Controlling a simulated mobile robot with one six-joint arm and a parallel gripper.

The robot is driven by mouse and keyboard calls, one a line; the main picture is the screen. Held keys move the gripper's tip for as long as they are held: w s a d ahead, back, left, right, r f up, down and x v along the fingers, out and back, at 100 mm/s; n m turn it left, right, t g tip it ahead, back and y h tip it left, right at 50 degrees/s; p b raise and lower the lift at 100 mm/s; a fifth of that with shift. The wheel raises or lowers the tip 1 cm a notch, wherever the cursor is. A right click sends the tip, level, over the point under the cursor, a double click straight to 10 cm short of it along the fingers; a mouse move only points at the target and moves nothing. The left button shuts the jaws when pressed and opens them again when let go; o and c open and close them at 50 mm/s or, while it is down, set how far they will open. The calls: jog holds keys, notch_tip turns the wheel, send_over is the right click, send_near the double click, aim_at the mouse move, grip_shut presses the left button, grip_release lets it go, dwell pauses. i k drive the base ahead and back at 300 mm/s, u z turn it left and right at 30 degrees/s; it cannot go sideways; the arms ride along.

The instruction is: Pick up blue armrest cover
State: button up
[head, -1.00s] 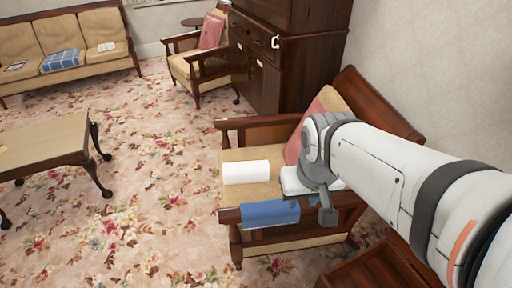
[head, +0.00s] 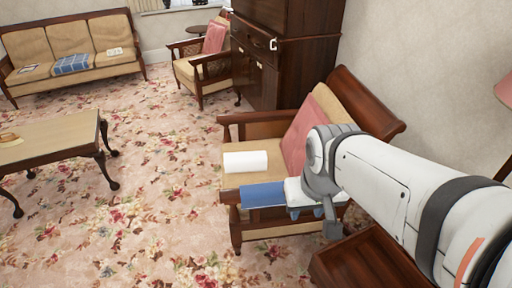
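The blue armrest cover (head: 262,195) lies over the near armrest of the wooden armchair (head: 236,226), with its left part in plain view. My gripper (head: 306,212) is at the right end of the cover, over the same armrest. Its white body and my grey wrist hide that end of the cover. Small bluish parts show below the white body, too small to make out clearly. I cannot tell whether the fingers are open or shut, or whether they touch the cover.
A white roll (head: 245,162) lies on the armchair seat, with a pink cushion (head: 300,138) behind it. A wooden piece of furniture (head: 362,262) stands close below my arm. A coffee table (head: 50,140) stands at left. Patterned carpet (head: 150,190) between is clear.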

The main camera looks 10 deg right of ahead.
aim_at(268, 194)
jog(key=z, duration=0.05)
jog(key=k, duration=0.55)
jog(key=u, duration=1.75)
jog(key=i, duration=1.35)
jog(key=z, duration=2.85)
jog(key=i, duration=1)
